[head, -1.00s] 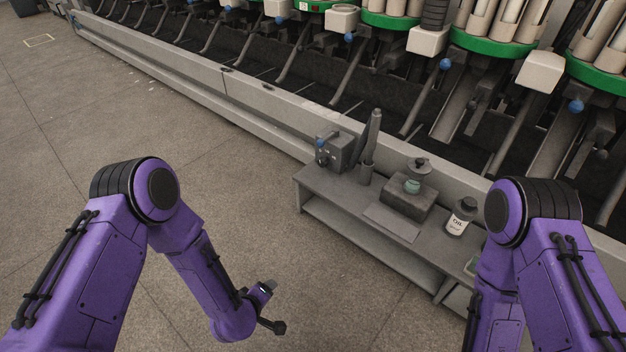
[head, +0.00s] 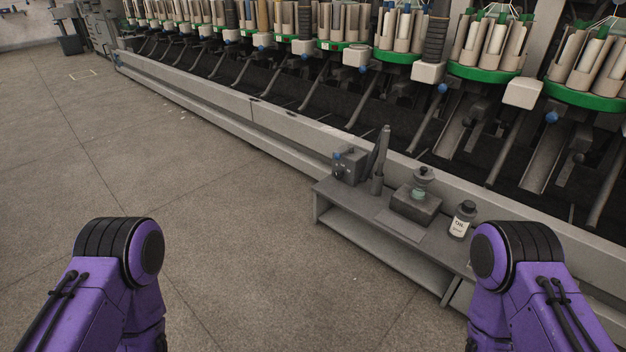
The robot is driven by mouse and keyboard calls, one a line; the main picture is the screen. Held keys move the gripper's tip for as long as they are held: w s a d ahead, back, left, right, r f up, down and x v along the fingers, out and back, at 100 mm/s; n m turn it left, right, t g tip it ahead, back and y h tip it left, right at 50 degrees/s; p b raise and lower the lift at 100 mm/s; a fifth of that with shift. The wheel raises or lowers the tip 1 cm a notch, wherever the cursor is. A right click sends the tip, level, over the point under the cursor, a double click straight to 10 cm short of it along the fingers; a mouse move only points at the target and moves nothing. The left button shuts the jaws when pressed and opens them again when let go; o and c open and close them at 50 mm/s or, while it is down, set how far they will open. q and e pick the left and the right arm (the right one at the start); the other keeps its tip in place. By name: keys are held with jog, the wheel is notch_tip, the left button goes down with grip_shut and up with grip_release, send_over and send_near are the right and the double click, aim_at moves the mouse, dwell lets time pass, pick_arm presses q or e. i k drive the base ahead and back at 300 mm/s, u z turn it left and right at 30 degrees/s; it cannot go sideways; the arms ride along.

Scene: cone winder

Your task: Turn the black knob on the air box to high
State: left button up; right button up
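The air box (head: 350,165) is a small grey box at the left end of a low grey bench. A small blue part shows on its left face, with dark fittings close by. The black knob is too small to make out for certain, and its setting cannot be read. My two purple arms come in at the bottom left and bottom right, well short of the box. Both grippers are outside the picture.
The bench (head: 360,220) stands against the long grey machine rail. On it are a dark upright tool in a holder (head: 379,170), a dark block with a teal item (head: 416,203) and an oil bottle (head: 462,219). Open floor lies left of the bench.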

aim_at(338, 175)
jog(key=u, duration=0.7)
jog(key=i, duration=0.85)
jog(key=z, duration=1.1)
